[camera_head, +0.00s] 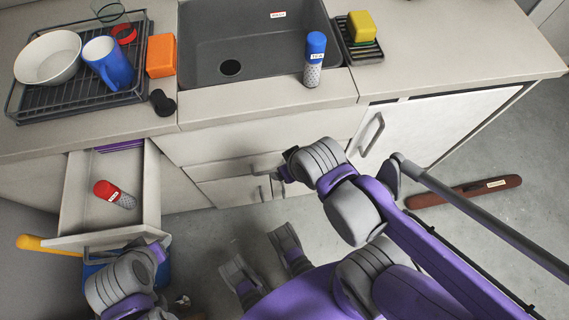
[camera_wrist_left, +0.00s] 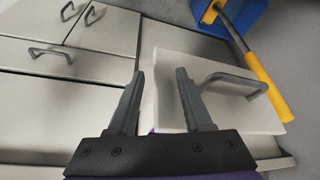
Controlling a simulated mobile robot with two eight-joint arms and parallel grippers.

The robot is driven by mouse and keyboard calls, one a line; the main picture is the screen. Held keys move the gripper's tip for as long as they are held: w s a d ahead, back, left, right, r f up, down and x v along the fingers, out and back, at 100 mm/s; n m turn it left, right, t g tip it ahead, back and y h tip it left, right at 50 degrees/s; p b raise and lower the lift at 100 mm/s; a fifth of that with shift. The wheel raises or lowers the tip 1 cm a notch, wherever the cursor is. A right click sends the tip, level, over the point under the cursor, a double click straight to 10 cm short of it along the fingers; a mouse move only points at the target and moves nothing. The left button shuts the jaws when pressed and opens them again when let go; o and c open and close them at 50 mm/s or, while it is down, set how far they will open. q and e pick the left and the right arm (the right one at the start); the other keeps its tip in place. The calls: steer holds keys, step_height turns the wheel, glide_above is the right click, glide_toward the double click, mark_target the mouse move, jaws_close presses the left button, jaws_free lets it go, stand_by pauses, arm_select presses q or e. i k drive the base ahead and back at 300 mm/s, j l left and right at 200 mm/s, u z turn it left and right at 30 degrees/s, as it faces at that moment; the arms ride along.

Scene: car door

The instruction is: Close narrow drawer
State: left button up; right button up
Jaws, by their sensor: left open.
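The narrow drawer (camera_head: 68,200) stands pulled out at the left of the cabinet in the head view. A red-capped shaker (camera_head: 115,194) lies inside it. In the left wrist view, its pale front (camera_wrist_left: 218,105) and grey bar handle (camera_wrist_left: 235,82) are at the right. My left gripper (camera_wrist_left: 161,74) is open and empty, its fingers in front of the drawer's edge; contact cannot be told. In the head view my left arm is at the drawer's front right corner, its fingers hidden. My right gripper (camera_head: 279,173) is near the middle cabinet handles, its jaws unclear.
A blue bucket (camera_wrist_left: 247,14) and a yellow-handled tool (camera_wrist_left: 262,85) are near the drawer front. Closed fronts with grey handles (camera_wrist_left: 50,53) lie to its left in the wrist view. A dish rack (camera_head: 75,110) stands on the counter above. A brown bar (camera_head: 465,191) lies on the floor.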

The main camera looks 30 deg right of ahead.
mark_target(88, 223)
steer(key=u, duration=1.45)
steer(key=i+l+z, duration=0.1)
steer(key=z, duration=0.25)
